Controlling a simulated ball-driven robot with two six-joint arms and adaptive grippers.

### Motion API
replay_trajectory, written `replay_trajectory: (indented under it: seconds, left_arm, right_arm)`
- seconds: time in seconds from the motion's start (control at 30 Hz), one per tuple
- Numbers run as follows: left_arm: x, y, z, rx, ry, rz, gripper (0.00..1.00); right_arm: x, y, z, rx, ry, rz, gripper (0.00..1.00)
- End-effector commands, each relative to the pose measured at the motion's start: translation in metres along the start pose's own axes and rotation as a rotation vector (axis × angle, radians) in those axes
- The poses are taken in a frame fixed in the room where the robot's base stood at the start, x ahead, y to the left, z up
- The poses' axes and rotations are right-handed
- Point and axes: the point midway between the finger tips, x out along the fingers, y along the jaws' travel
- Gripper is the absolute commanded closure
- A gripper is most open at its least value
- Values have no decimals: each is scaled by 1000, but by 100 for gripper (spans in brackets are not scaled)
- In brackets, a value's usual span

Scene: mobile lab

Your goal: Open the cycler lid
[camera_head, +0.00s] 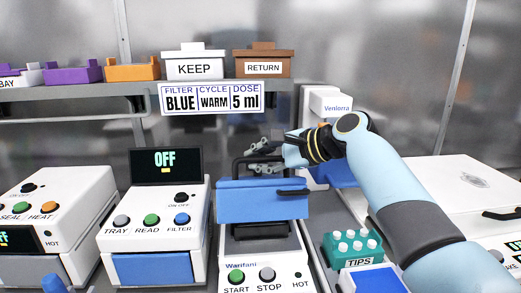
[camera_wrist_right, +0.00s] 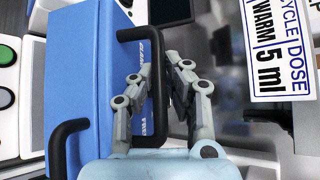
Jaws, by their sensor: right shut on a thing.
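The cycler (camera_head: 243,266) is a white machine labelled Warifani, at the lower middle of the head view. Its blue lid (camera_head: 262,203) stands raised and tilted above a dark opening, with a black handle (camera_head: 237,167) at its upper edge. My right gripper (camera_head: 262,157) reaches in from the right behind the lid. In the right wrist view the blue lid (camera_wrist_right: 75,85) fills the left side, and my right gripper (camera_wrist_right: 155,75) is shut on the black handle (camera_wrist_right: 160,125). My left gripper is not in view.
A reader (camera_head: 150,225) with an OFF screen stands left of the cycler. A green tip rack (camera_head: 350,253) sits close at its right. A white Venlorra machine (camera_head: 330,103) stands behind my right arm. A shelf with KEEP (camera_head: 194,68) and RETURN (camera_head: 263,67) boxes runs along the back.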

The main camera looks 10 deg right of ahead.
Motion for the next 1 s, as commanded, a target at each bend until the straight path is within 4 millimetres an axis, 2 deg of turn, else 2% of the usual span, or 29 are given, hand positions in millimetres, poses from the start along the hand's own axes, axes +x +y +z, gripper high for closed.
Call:
replay_trajectory:
  seconds: [0.03, 0.3, 0.87, 0.9, 1.0]
  left_arm:
    - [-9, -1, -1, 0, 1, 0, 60]
    - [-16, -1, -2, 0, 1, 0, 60]
    - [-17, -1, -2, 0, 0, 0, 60]
    - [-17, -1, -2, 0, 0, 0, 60]
    - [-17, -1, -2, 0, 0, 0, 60]
  right_arm:
    - [-1, -12, 0, 12, 1, 14, 100]
    - [8, -26, -8, 27, 1, 29, 100]
    - [11, -31, -11, 27, 1, 28, 100]
    - [11, -31, -11, 27, 1, 28, 89]
    - [11, -31, -11, 27, 1, 28, 77]
